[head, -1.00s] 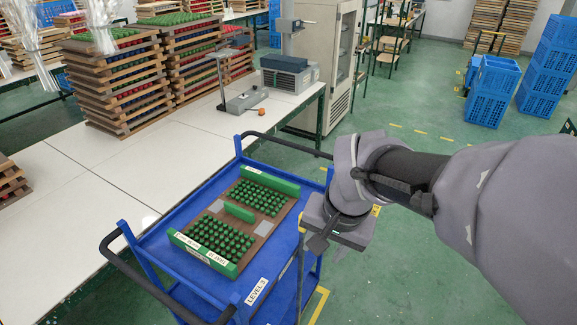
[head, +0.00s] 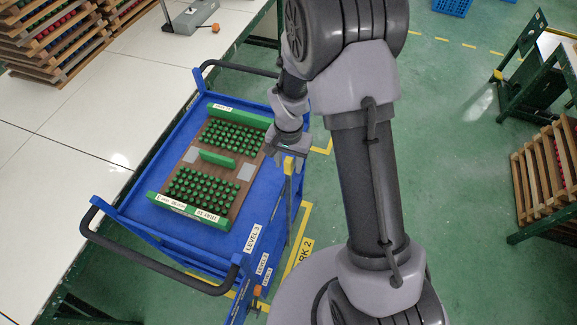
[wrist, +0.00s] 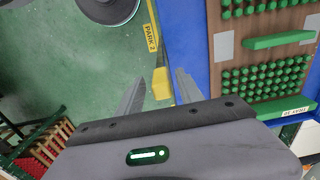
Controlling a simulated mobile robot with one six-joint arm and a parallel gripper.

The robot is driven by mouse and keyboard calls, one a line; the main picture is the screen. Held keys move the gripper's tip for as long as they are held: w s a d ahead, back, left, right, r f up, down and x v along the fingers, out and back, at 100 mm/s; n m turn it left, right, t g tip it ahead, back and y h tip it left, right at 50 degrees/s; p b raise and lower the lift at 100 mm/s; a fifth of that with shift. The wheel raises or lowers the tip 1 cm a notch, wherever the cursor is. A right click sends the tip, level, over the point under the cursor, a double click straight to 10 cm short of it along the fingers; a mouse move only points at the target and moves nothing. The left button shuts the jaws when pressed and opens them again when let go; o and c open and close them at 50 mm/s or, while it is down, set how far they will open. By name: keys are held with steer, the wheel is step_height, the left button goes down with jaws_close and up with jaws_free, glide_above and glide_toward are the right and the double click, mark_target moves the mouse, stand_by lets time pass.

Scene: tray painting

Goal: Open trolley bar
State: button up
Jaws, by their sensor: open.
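The blue trolley (head: 150,215) stands beside the white table. Its bar has a yellow end (head: 289,166) at the trolley's right side, and the end also shows in the wrist view (wrist: 161,84). My gripper (head: 288,157) is right at this yellow end, over the trolley's right edge. In the wrist view my gripper (wrist: 158,88) is open, with one finger on each side of the yellow end. I cannot tell whether the fingers touch it. The bar's lower part is mostly hidden in the wrist view.
A wooden tray (head: 191,154) of green pegs lies on the trolley top. The white table (head: 100,120) is to the left. A rack of trays (head: 545,175) and a green-framed stand (head: 540,60) are at right. Green floor with yellow lines is free between.

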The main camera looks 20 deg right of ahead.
step_height(320, 180, down, 2)
steer(key=shift+w, duration=0.15)
jaws_close()
stand_by(1.4)
